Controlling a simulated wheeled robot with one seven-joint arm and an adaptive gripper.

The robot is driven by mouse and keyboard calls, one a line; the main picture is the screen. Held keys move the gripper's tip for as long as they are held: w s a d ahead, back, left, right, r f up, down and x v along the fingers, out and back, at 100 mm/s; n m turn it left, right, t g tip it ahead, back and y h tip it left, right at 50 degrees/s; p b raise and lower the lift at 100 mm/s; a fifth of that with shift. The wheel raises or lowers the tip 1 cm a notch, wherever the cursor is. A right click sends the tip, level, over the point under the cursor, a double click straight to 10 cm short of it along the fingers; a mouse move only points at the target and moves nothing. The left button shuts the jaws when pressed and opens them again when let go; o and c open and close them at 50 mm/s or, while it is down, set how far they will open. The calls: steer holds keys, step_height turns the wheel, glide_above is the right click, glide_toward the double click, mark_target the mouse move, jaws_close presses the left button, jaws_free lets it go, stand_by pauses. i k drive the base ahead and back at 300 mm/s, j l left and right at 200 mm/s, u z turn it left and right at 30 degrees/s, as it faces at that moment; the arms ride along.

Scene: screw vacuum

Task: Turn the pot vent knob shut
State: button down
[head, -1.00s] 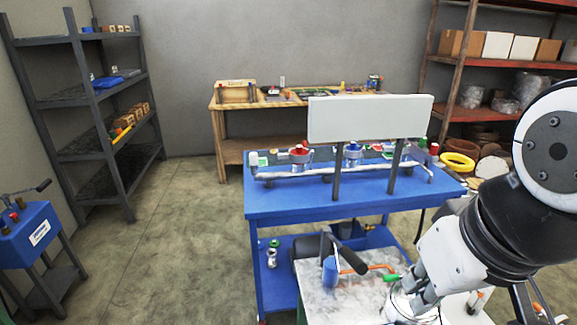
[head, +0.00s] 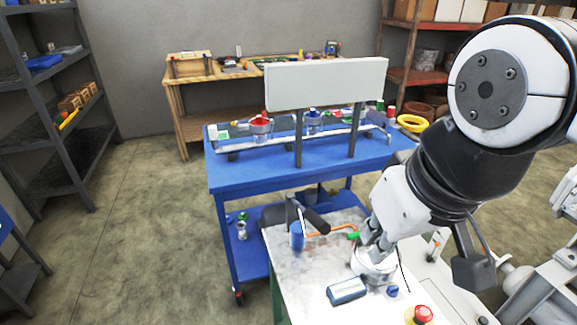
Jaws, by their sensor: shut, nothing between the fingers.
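My gripper (head: 368,248) is shut and empty at the right of the grey-white bench. It points down over a round metallic pot (head: 373,272), and its fingers hide part of the pot's top. I cannot tell whether the fingertips touch the pot. A green knob or handle (head: 352,236) sits just left of the fingers, at the end of an orange tube. A small blue knob-like part (head: 392,291) sits at the pot's front right. I cannot tell which of these is the vent knob.
A blue cylinder (head: 297,236) with a black handle (head: 317,220) stands left of the pot. A dark-framed box (head: 349,291) and a red button (head: 422,313) are in front. A blue table (head: 240,176) with an upright white panel (head: 327,84) stands behind.

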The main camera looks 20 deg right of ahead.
mark_target(392, 291)
steer(key=k+l+z, duration=0.15)
steer(key=z, duration=0.3)
steer(key=k+l, duration=0.1)
steer(key=l, duration=0.5)
steer(key=k+l, duration=0.15)
steer(key=l, duration=0.2)
